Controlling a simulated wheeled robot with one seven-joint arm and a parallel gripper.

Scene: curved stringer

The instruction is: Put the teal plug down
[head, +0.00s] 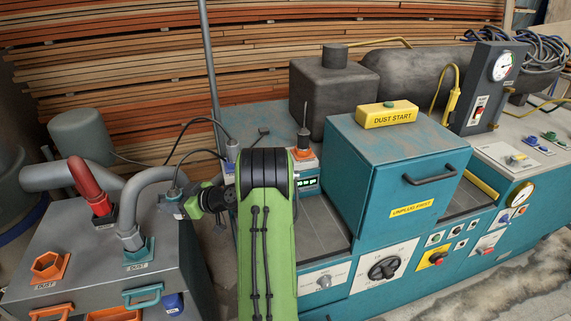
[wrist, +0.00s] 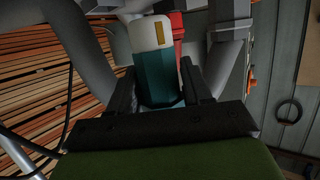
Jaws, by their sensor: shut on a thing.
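The teal plug (wrist: 158,78) shows in the wrist view between the two dark fingers of my gripper (wrist: 160,92). It has a teal faceted body and a pale end with a yellow mark. My gripper is shut on it. In the head view my gripper (head: 187,205) reaches left from my green arm, beside the grey dust box. The plug is small and partly hidden there, next to the grey bent pipe. I cannot tell whether it touches anything.
The grey dust box (head: 75,245) carries a red-handled plug (head: 93,190), a grey bent pipe (head: 137,205) in a teal socket, and an orange hexagonal socket (head: 49,266). The teal machine bench (head: 335,275) stands right, with a teal cabinet (head: 390,170). Dark cables hang near my gripper.

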